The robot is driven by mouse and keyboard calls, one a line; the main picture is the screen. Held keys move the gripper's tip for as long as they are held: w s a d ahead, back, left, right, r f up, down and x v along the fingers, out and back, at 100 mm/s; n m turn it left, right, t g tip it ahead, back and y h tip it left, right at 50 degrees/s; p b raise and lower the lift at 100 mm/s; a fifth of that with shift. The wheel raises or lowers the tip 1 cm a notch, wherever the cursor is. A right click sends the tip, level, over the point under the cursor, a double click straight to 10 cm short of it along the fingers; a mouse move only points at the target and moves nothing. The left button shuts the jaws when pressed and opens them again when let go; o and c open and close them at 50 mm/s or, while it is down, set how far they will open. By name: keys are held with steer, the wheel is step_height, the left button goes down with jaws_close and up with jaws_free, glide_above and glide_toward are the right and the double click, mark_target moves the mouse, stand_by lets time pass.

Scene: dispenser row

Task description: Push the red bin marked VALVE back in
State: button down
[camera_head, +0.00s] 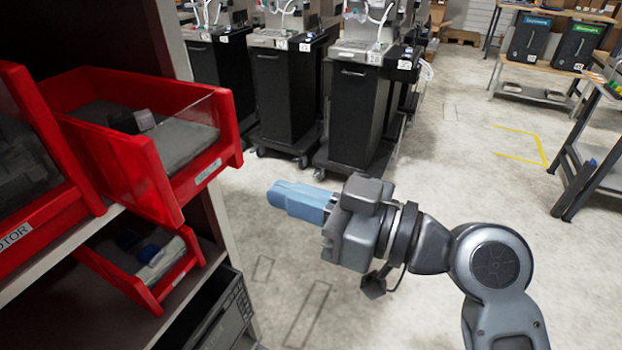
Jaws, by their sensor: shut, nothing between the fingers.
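A red bin (138,168) juts out of the shelf at the left, tilted downward at its front, with a clear front window and a label strip too small to read. Small dark and grey items lie in it. A lower red bin (128,281) also juts out on the shelf below, holding blue and white items; no label is readable on it. I cannot tell which one is marked VALVE. My gripper (272,194) has blue fingers, is shut and empty, and points left. It is in the air right of the upper bin, apart from it.
A red bin marked with letters ending in OTOR (22,185) stands at the far left. A dark crate (222,318) sits low by the shelf. Black carts (355,105) stand behind, and a workbench (602,165) at the right. The floor between is clear.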

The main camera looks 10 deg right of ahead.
mark_target(209, 171)
steer(key=p+x, duration=0.2)
steer(key=x, duration=0.6)
steer(key=shift+w+a, duration=0.1)
steer(key=shift+a, duration=0.1)
steer(key=shift+a, duration=0.1)
steer(key=shift+b+x, duration=1.25)
steer(key=shift+x, duration=5.05)
steer(key=shift+b+v, duration=0.45)
steer(key=shift+v, duration=4.1)
